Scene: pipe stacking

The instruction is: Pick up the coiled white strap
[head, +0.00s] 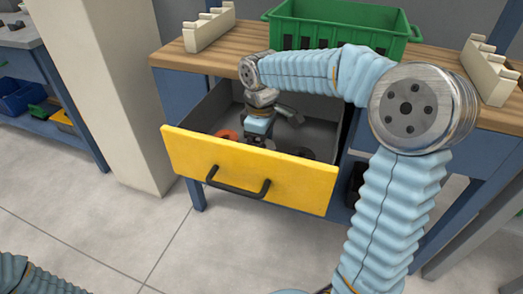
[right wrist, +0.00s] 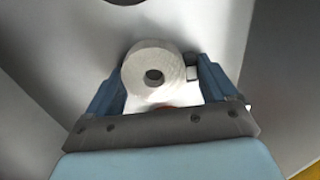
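The coiled white strap (right wrist: 140,62) shows in the right wrist view as a thick white roll with a dark centre hole. It lies between the two fingers of my right gripper (right wrist: 160,72), which are wide apart. The left finger is close to the roll's edge; whether it touches is unclear. In the head view my right gripper (head: 258,130) points down into the open drawer (head: 250,176), and the strap cannot be made out there. My left gripper is out of view; only part of my left arm shows at the lower left.
An orange item (head: 228,134) and dark round items (head: 302,153) lie in the drawer. The yellow drawer front stands before my gripper. A green crate (head: 335,22) and pale notched racks (head: 209,27) are on the workbench (head: 180,52) above. The floor in front is clear.

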